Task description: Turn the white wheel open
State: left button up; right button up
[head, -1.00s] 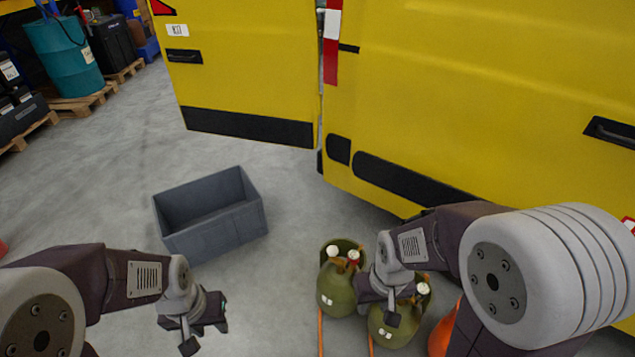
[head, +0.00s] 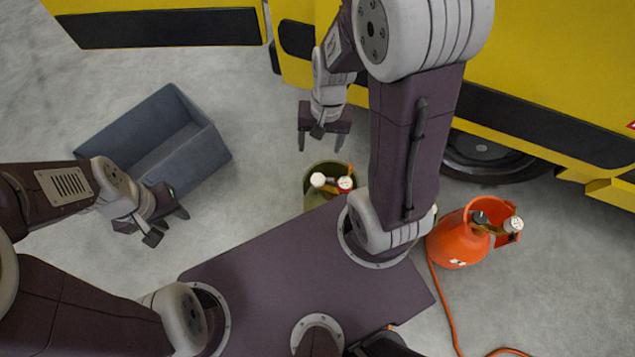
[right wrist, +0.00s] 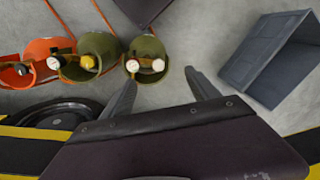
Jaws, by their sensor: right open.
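A green cylinder (head: 322,200) stands on the floor, partly hidden by my base. On its top are a white wheel (head: 318,180) and a red-and-white round part (head: 345,184). In the right wrist view the same green cylinder (right wrist: 150,48) is beyond the finger gap, with two round pale tops on it. My right gripper (head: 321,141) is open and empty, on the van side of the white wheel and apart from it. Its fingers also frame the lower middle of the right wrist view (right wrist: 162,90). My left gripper (head: 169,227) is open and empty, near the grey crate.
A grey crate (head: 203,150) stands open at left. Another green cylinder (right wrist: 88,50) and an orange one (head: 458,242) stand in the row, with an orange hose (head: 445,300) on the floor. The yellow van (head: 540,80) bounds the far side. Floor between crate and cylinder is free.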

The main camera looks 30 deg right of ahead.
jog(key=w+d+f+m+y+b, duration=0.1)
jog(key=w+f+m+b, duration=0.2)
jog(key=f, duration=0.4)
jog(key=d+f+m+b, duration=0.25)
jog(key=f+b, duration=0.25)
jog(key=f, duration=0.3)
jog(key=m+y+b, duration=0.3)
jog(key=m+b, duration=0.5)
jog(key=b, duration=0.2)
send_near(318, 179)
jog(key=b+x, duration=0.4)
jog(key=x, duration=0.3)
jog(key=shift+w+a+f+b, duration=0.1)
jog(key=shift+f+b, duration=0.2)
jog(key=shift+b, duration=0.1)
jog(key=shift+a+f, duration=0.25)
jog(key=shift+f, duration=0.15)
pick_arm(q)
notch_tip(318, 179, down, 28)
jog(key=shift+w, duration=0.3)
jog(key=shift+r, duration=0.1)
